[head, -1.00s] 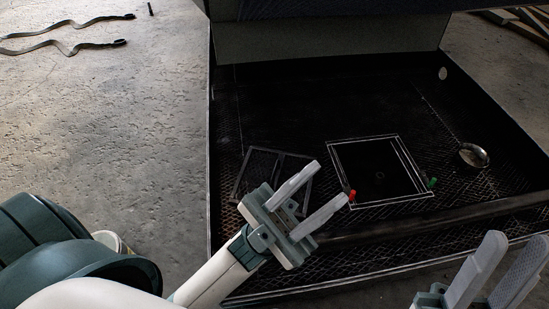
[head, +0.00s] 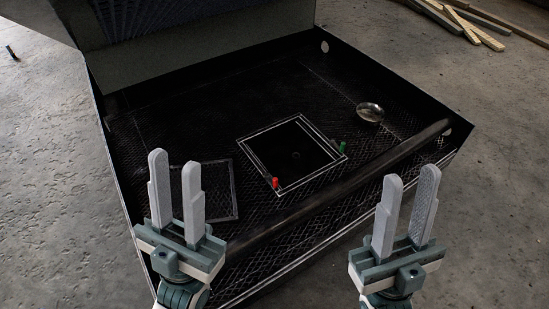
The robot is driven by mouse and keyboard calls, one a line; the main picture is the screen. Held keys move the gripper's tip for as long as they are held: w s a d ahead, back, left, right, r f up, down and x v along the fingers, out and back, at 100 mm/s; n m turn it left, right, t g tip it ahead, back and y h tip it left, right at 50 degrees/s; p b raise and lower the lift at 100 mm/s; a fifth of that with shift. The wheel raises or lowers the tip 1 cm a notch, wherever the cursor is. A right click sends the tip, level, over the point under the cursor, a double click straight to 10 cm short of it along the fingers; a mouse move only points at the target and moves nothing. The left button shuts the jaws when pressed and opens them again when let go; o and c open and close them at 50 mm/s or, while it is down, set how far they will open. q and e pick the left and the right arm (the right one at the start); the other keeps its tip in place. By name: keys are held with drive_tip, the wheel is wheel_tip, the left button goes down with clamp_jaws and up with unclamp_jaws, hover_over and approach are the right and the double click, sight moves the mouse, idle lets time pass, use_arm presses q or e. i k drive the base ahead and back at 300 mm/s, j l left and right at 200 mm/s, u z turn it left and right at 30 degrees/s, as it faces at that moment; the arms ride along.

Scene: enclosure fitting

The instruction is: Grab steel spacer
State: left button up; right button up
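A shiny round metal piece (head: 370,112), which looks like the steel spacer, lies on the dark mesh floor of the black enclosure (head: 330,73), toward its right side. My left gripper (head: 174,158) is open and empty at the front left of the enclosure, in front of a thin rectangular frame (head: 235,190). My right gripper (head: 410,175) is open and empty at the front right, nearer the camera than the round piece and apart from it.
A white-outlined dark square (head: 262,131) lies mid-floor, with a red peg (head: 276,183) and a green peg (head: 343,146) by it. A dark bar (head: 340,194) crosses the enclosure's front. Wooden planks (head: 460,22) lie at the back right.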

sight(296, 156)
drive_tip(key=i+l+u, duration=0.1)
drive_tip(key=l, duration=0.3)
drive_tip(key=i+l+u, duration=0.1)
drive_tip(key=i+l, duration=0.15)
drive_tip(key=l, duration=0.2)
drive_tip(key=i+l+u, duration=0.1)
drive_tip(key=l, duration=0.35)
drive_tip(key=i+l+u, duration=0.15)
drive_tip(key=l, duration=0.3)
drive_tip(key=i+l+u, duration=0.1)
drive_tip(key=l, duration=0.35)
drive_tip(key=i+l+u, duration=0.1)
drive_tip(key=l, duration=0.35)
drive_tip(key=i+l+u, duration=0.1)
drive_tip(key=l, duration=0.4)
drive_tip(key=i, duration=0.05)
